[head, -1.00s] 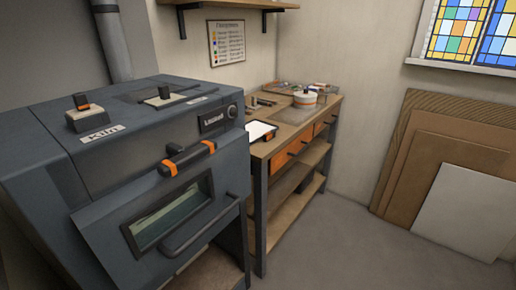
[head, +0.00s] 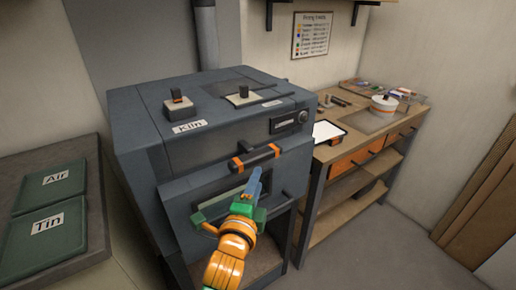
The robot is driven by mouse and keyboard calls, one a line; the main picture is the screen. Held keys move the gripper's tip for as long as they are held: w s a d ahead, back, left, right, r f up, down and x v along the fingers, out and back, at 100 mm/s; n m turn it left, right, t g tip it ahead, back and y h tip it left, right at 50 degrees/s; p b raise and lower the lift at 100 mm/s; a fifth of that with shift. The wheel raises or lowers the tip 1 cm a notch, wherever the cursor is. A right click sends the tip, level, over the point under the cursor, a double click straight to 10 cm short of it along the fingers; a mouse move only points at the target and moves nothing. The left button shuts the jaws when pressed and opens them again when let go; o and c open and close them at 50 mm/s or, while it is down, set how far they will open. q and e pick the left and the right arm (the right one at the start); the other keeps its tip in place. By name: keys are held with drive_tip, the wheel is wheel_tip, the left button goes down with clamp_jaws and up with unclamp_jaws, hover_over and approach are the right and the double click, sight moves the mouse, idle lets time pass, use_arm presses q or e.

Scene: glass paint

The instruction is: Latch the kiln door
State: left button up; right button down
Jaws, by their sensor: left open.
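The dark grey kiln (head: 220,150) stands at the middle left. Its front door (head: 180,202) has a window (head: 206,204) partly hidden behind my left gripper. A dark latch bar with orange bands (head: 262,156) lies across the top of the door front. I cannot tell whether it is engaged or whether the door is fully closed. My left gripper (head: 228,196) is open and empty in front of the door, just below the latch bar. One finger points up towards the bar; whether it touches is unclear. The door's pull handle is mostly hidden. My right gripper is not in view.
A wooden workbench (head: 340,150) with orange drawers stands right of the kiln, bearing a white tablet (head: 327,131) and a round pot (head: 384,103). Green panels labelled Air (head: 52,184) and Tin (head: 42,240) lie at the left.

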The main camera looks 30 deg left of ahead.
sight(256, 163)
use_arm(q)
drive_tip(key=r, duration=0.1)
drive_tip(key=a+r, duration=0.1)
drive_tip(key=r, duration=0.1)
drive_tip(key=shift+a+y, duration=0.15)
drive_tip(key=shift+y, duration=0.25)
drive_tip(key=x, duration=0.2)
drive_tip(key=p+x, duration=0.1)
drive_tip(key=x, duration=0.3)
drive_tip(key=shift+w+f, duration=0.2)
drive_tip(key=shift+f, duration=0.05)
drive_tip(key=shift+s, duration=0.1)
clamp_jaws()
drive_tip(key=shift+r, duration=0.1)
